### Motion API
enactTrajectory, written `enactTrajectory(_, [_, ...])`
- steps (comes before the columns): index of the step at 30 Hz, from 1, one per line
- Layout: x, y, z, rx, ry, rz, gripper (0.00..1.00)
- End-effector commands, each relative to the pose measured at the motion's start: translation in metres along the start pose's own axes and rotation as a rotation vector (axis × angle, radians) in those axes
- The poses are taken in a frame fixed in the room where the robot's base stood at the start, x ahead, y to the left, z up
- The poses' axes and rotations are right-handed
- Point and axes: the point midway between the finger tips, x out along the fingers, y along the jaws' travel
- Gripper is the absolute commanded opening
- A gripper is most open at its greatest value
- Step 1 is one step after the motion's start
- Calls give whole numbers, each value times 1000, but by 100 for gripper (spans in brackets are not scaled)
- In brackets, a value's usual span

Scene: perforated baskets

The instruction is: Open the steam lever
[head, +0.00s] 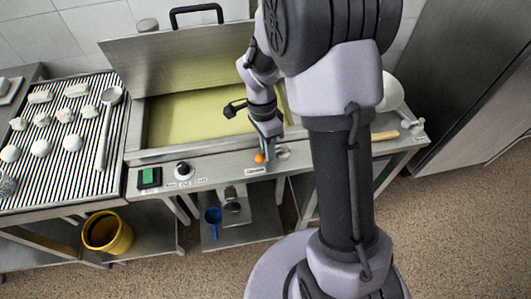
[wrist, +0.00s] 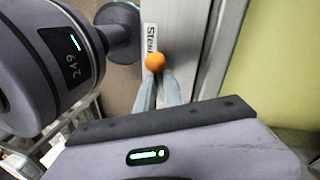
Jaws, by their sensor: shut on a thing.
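The steam lever shows as an orange ball knob (head: 259,158) on the front panel of the steel vat, just above a small label. In the wrist view the orange knob (wrist: 155,62) sits at the tips of my gripper's fingers, beside a label beginning "Stea". My gripper (head: 265,141) points down at the panel from above. Its two grey fingers (wrist: 159,85) are closed in on the lever at the knob. The lever's stem is hidden by the fingers, so its angle cannot be told.
The vat (head: 136,140) holds yellowish liquid, its lid (head: 130,65) raised behind. A green switch (head: 149,177) and a round dial (head: 183,171) are left on the panel. A slatted drainboard (head: 85,165) holds pale items and a ladle. A yellow bucket (head: 107,232) stands on the lower shelf.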

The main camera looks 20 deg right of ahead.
Motion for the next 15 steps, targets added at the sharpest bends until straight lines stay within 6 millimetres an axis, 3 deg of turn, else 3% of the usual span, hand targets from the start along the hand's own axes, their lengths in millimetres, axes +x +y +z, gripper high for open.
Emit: enactTrajectory(15, [3,17,-8,-467,91,3,0])
